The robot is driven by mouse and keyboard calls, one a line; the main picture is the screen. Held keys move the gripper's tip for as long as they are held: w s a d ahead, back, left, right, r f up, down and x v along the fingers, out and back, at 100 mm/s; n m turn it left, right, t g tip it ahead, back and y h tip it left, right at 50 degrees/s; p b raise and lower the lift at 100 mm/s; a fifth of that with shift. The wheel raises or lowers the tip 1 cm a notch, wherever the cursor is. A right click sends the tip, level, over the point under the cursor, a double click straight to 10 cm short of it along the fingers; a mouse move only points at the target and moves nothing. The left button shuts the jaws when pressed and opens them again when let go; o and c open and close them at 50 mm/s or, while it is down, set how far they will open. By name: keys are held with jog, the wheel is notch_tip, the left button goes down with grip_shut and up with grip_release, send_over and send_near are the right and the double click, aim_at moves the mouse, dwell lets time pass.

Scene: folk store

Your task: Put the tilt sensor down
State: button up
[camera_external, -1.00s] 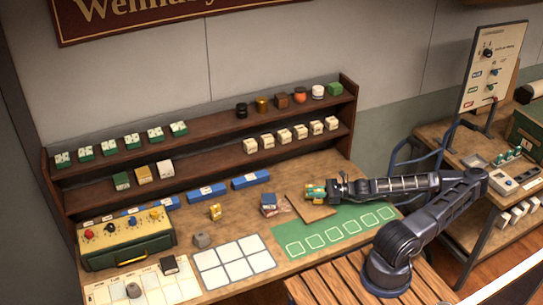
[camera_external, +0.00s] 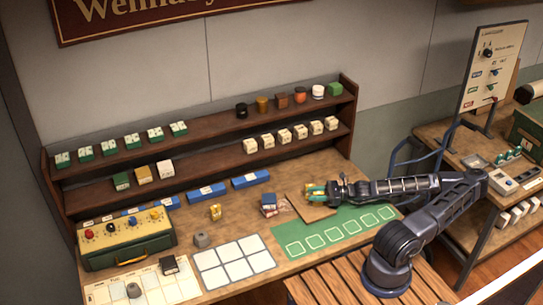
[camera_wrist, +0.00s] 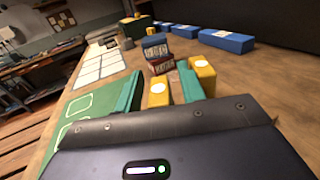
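My gripper (camera_external: 318,190) is low over the right part of the bench, above or just behind a brown board (camera_external: 318,210). Yellow and teal parts show at its tip. In the wrist view, yellow blocks with white discs (camera_wrist: 158,92) and teal upright pieces (camera_wrist: 130,92) stand close together in front of the dark gripper body. I cannot clearly separate the fingers from the tilt sensor there. The sensor's underside and any contact with the bench are hidden. A green mat with white outlined squares (camera_external: 293,248) lies in front of the board.
A stack of blue and red boxes (camera_external: 269,203) is left of the gripper and also shows in the wrist view (camera_wrist: 157,48). A small yellow object (camera_external: 215,212) stands farther left. A white grid (camera_external: 210,260) is empty. Blue bins (camera_external: 251,179) line the back, below a shelf (camera_external: 200,165).

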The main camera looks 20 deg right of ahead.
jog(key=shift+v, duration=5.9)
jog(key=shift+a+f, duration=0.1)
